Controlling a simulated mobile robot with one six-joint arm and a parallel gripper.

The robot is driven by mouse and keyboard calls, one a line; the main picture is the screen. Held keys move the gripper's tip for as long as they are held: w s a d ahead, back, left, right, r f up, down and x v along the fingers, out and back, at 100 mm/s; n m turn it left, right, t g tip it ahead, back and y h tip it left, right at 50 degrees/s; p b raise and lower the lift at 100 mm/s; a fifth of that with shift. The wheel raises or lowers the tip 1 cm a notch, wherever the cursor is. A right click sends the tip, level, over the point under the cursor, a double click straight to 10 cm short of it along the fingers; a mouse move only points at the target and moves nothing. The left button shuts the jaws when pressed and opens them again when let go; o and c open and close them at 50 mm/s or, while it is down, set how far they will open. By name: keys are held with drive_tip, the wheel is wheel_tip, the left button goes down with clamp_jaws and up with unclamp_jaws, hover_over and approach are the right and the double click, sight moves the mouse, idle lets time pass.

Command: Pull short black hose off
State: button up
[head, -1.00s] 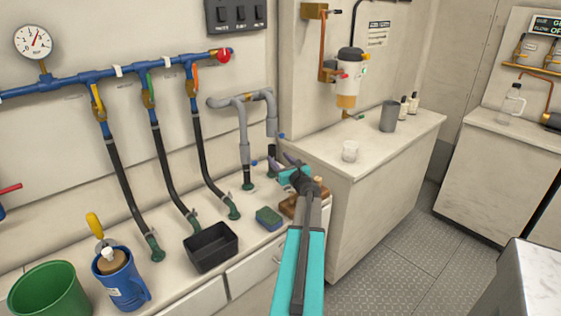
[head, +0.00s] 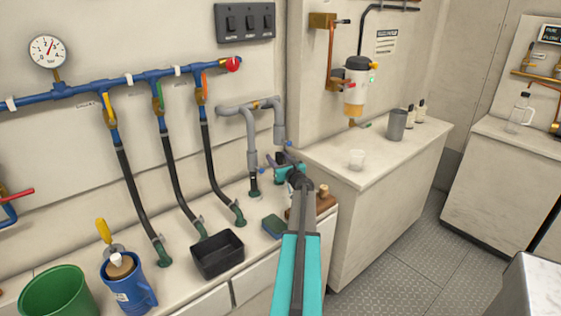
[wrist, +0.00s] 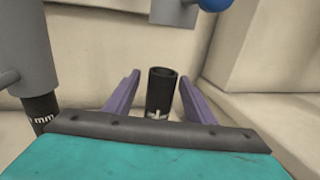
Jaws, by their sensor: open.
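The short black hose (wrist: 161,94) stands upright with an open top in the wrist view. It is between the two purple fingers of my gripper (wrist: 160,84). The fingers are open, with a visible gap on each side of the hose. In the head view my gripper (head: 280,161) is just below the right end of the grey pipe (head: 279,133) and largely hides this hose. Another short black hose (head: 253,182) is joined below the pipe's left end. It also shows at the left of the wrist view (wrist: 39,109).
Several long black hoses hang from the blue manifold (head: 140,80) at left. A black tray (head: 216,254), a green-blue sponge (head: 274,227), a blue jug (head: 130,284) and a green bucket (head: 55,292) stand on the counter. A blue knob (wrist: 214,4) is above the right finger.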

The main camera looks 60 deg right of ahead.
drive_tip(key=shift+x, duration=1.5)
drive_tip(key=c, duration=1.2)
drive_tip(key=shift+o, duration=0.2)
drive_tip(key=shift+r+p, duration=1.6)
drive_tip(key=shift+r, duration=0.9)
drive_tip(key=shift+s, duration=0.25)
drive_tip(key=s+a, duration=0.2)
drive_tip(key=s, duration=0.6)
drive_tip(key=shift+a+b, duration=0.3)
drive_tip(key=shift+a, duration=0.05)
idle(0.7)
drive_tip(key=shift+s, duration=0.1)
